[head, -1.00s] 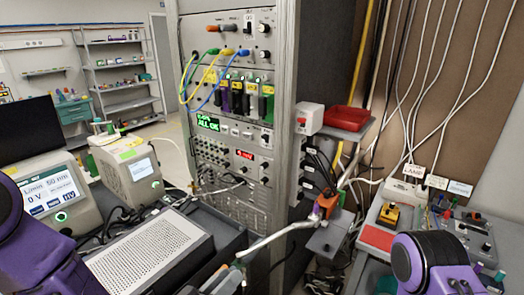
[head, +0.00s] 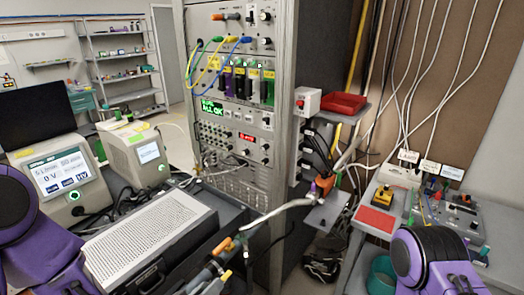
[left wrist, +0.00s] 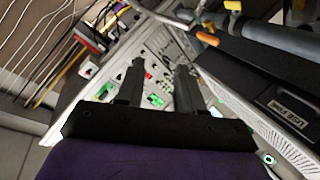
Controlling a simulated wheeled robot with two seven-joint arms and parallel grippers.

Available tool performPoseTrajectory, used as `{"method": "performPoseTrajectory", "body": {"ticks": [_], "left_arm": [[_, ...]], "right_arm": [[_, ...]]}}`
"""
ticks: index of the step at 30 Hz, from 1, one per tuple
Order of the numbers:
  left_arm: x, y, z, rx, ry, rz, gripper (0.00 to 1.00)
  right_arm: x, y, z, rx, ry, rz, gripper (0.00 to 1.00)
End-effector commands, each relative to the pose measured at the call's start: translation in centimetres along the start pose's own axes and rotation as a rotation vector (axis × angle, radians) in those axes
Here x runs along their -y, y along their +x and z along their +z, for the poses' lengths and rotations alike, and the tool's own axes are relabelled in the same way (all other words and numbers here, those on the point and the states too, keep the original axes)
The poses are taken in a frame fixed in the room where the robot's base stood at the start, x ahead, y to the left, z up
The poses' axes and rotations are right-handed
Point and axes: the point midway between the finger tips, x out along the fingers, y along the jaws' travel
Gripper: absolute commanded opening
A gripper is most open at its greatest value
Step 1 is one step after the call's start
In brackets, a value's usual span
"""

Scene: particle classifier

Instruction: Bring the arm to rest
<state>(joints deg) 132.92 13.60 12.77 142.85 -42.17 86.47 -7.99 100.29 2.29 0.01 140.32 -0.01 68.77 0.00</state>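My left arm (head: 50,255), purple with a black joint, comes in at the lower left of the head view. I cannot make out its gripper there. In the left wrist view my left gripper (left wrist: 158,70) shows two dark fingers spread apart, with nothing between them. The rack panel lies beyond the fingers. My right arm (head: 450,280), purple with a black joint, shows at the lower right of the head view. Its gripper is out of sight.
A tall instrument rack (head: 285,150) stands at centre. A perforated grey box (head: 150,235) and two display instruments (head: 65,175) are at left. Orange-ended cable parts (head: 222,246) lie beside the box. A bench with a red pad (head: 375,220) is at right. Open floor (head: 182,130) shows behind.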

Motion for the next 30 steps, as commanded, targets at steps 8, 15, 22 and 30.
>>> {"method": "performPoseTrajectory", "body": {"ticks": [8, 15, 22, 30], "left_arm": [[11.2, -1.3, 7.7, 0.132, -0.067, -0.349, 0.37], [24.6, -7.6, 19.0, 0.308, -0.115, -0.796, 0.37], [31.4, -13.9, 27.2, 0.453, -0.070, -1.016, 0.37], [31.4, -15.1, 28.6, 0.493, -0.066, -1.030, 0.37]], "right_arm": [[0.2, 3.1, 1.4, 0.001, -0.001, 0.001, 0.43], [0.7, 8.0, 3.4, 0.001, 0.000, 0.001, 0.43], [1.0, 11.8, 4.9, 0.001, -0.001, 0.001, 0.43], [1.0, 11.8, 5.0, 0.001, 0.000, 0.001, 0.43]]}}
